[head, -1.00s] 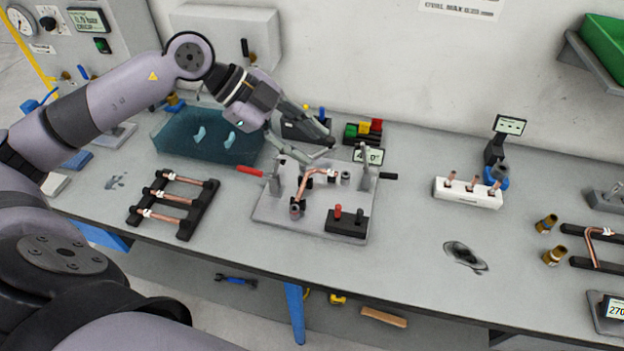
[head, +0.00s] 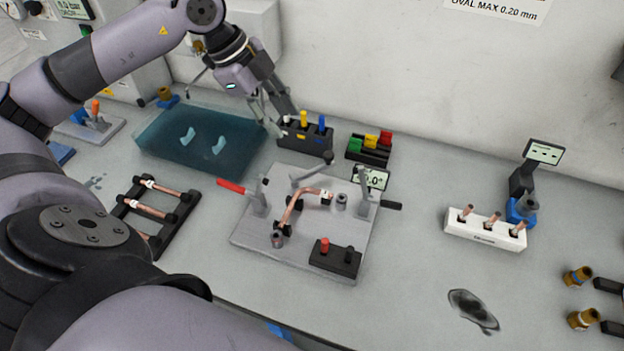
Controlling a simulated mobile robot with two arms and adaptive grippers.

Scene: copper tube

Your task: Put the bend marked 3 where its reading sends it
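A bent copper tube (head: 291,208) with a white tag lies on the grey gauge plate (head: 255,236); its mark is too small to read. The plate's small display (head: 370,178) shows digits ending in 0°, partly hidden by a clamp. Several tagged copper tubes (head: 154,210) lie on a black rack at left, partly hidden by my arm. My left gripper (head: 282,124) is at the left end of a black holder (head: 305,137) with white, yellow and blue pens. Its fingers look apart, around or beside the white pen; I cannot tell which. My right gripper is out of view.
A teal tray (head: 165,152) with two pale pieces lies left of the holder. Red, yellow and green blocks (head: 370,146) stand right of it. A white block (head: 485,232) holds copper pieces near a small display (head: 544,152). The bench between is mostly clear, with a dark stain.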

